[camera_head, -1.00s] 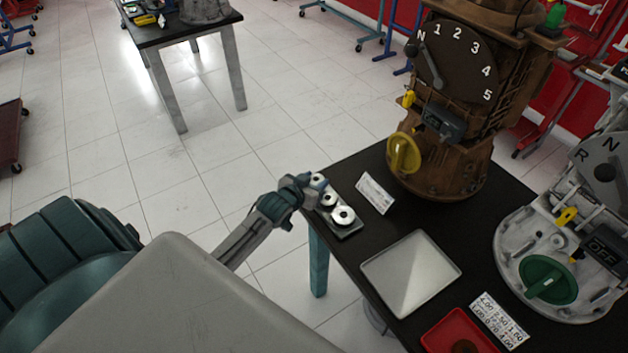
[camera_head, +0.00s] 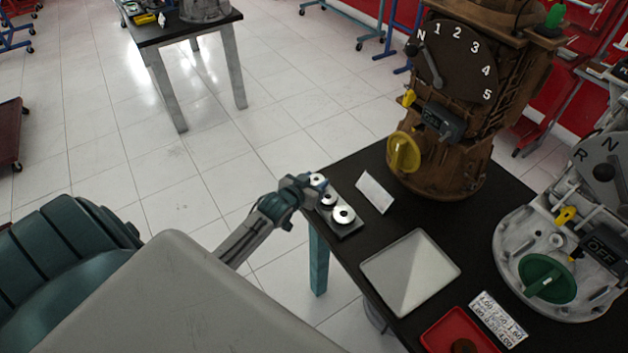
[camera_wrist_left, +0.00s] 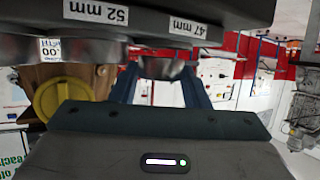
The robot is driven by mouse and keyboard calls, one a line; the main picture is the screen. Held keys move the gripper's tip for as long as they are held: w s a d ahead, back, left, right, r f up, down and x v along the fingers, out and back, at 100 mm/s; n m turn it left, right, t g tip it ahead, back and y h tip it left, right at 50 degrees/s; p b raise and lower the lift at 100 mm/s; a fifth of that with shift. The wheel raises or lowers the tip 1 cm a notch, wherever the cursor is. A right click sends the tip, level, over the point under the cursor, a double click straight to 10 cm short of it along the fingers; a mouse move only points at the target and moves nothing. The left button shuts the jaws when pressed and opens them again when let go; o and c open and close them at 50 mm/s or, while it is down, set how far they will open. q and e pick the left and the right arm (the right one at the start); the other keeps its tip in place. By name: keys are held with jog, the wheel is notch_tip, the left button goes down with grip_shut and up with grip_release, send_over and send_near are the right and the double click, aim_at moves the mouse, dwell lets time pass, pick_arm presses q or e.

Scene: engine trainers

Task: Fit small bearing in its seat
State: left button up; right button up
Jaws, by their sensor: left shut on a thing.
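A dark bearing holder (camera_head: 350,232) sits at the near left edge of the black table, with bright ring bearings in a row on it. The large bearing (camera_head: 343,215) and the middle bearing (camera_head: 328,200) are in plain view. The small bearing (camera_head: 317,181) is at the far end, partly hidden by my left gripper (camera_head: 313,186). That gripper is shut on it, right at the holder. In the left wrist view the small bearing (camera_wrist_left: 162,69) shows blurred between the fingers, below the holder's edge labelled 52 mm and 47 mm (camera_wrist_left: 168,18). Its seat cannot be told. My right gripper is out of view.
A grey tray (camera_head: 385,270) and a red tray (camera_head: 437,338) lie on the table. The brown engine trainer (camera_head: 450,165) stands behind, the grey trainer (camera_head: 515,240) at right. Floor left of the table is clear.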

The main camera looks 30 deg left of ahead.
pick_arm(q)
jog(key=shift+f, duration=0.3)
jog(key=shift+s+f+b, duration=0.15)
jog(key=shift+f+b, duration=0.15)
jog(key=shift+f, duration=0.05)
dwell(0.3)
